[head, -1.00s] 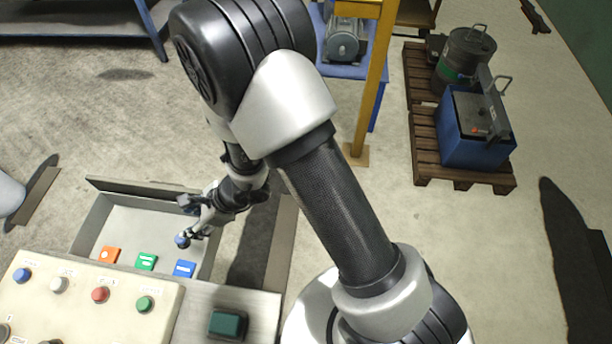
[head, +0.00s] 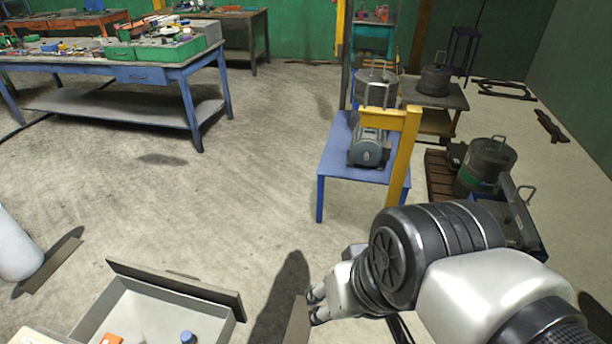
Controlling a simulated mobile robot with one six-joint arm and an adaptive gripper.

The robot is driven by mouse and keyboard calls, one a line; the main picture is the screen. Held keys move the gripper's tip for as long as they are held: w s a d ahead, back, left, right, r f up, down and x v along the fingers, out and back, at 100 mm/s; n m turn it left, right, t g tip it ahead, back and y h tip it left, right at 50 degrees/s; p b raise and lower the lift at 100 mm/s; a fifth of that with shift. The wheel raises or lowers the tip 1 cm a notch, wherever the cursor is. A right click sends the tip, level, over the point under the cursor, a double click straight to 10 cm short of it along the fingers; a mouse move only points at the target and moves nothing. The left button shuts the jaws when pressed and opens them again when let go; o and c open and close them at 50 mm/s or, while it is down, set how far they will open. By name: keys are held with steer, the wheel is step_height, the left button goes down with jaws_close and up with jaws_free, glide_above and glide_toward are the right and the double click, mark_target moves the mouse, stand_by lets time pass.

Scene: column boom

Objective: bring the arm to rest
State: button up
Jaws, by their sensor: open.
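My gripper (head: 317,305) is in the head view at the lower middle, to the right of an open grey tray. Its pale fingers point left and stand apart, with nothing seen between them. My arm is folded in the lower right, its large dark joint nearest the gripper. The gripper is clear of the tray and touches nothing that I can see. A small blue round piece (head: 188,338) stands in the tray at the bottom edge of the picture.
The grey tray (head: 220,318) has a raised back lid. An orange block (head: 111,339) is in it. A blue stand (head: 335,165) with a motor (head: 369,147) and a yellow post (head: 404,155) stand behind my arm. Open floor (head: 240,180) lies left of them.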

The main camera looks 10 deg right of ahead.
steer(key=shift+s+d+r+t+h, duration=0.1)
steer(key=shift+d+r+h, duration=0.1)
steer(key=shift+d, duration=0.25)
steer(key=shift+s+d+r+t+h, duration=0.1)
steer(key=shift+d+h, duration=0.1)
steer(key=shift+d, duration=0.3)
steer(key=shift+s+d+r+t+h, duration=0.1)
steer(key=shift+d+r+h, duration=0.1)
steer(key=shift+d, duration=0.25)
